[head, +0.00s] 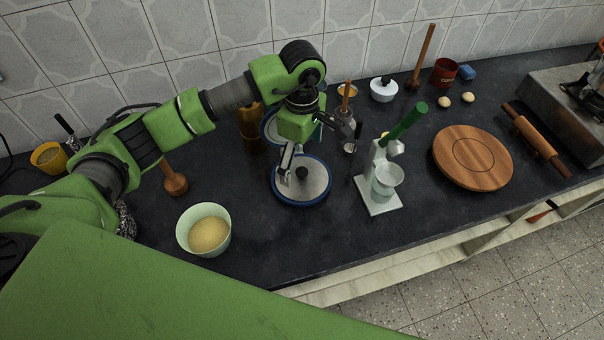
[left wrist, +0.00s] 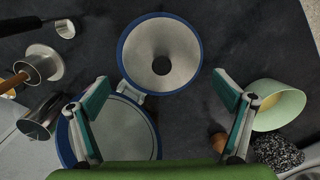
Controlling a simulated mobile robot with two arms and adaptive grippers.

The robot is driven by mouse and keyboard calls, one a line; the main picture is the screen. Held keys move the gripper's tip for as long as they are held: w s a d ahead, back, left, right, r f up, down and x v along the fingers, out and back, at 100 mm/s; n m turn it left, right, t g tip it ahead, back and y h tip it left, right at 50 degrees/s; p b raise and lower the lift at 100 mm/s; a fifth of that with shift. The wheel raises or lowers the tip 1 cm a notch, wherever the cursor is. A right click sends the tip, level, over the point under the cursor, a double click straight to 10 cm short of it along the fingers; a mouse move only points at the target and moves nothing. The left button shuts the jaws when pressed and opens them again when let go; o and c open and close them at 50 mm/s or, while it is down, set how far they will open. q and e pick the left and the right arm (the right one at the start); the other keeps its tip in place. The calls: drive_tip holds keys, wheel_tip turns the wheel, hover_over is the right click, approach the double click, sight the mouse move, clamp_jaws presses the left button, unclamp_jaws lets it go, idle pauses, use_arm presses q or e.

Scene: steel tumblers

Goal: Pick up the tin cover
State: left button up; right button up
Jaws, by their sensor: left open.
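The tin cover (head: 315,187) is a round grey metal disc with a blue rim and a dark knob at its middle. It lies on the dark counter at the middle of the head view. In the left wrist view the cover (left wrist: 186,47) is at the top centre, beyond the fingertips. A second blue-rimmed round piece (left wrist: 120,130) lies beside it, partly hidden by my gripper. My left gripper (head: 318,154) is above the cover's far side, open and empty. Its fingers (left wrist: 162,92) are spread wide in the wrist view. My right gripper does not show.
A pale green bowl (head: 190,227) with yellow contents stands to the left front. A white press with a green handle (head: 379,205) stands close on the right. A round wooden board (head: 490,165) and rolling pin (head: 536,142) lie farther right. Bare counter lies in front of the cover.

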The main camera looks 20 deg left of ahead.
sight(301, 172)
use_arm(q)
drive_tip(key=shift+s+f+p, duration=0.2)
drive_tip(key=shift+f+p, duration=0.4)
drive_tip(key=shift+f, duration=0.2)
wheel_tip(301, 172, down, 2)
drive_tip(key=shift+f+p, duration=0.25)
drive_tip(key=shift+p, duration=0.25)
drive_tip(key=shift+f, duration=0.6)
drive_tip(key=c, duration=1.7)
drive_tip(key=shift+s, duration=0.15)
clamp_jaws()
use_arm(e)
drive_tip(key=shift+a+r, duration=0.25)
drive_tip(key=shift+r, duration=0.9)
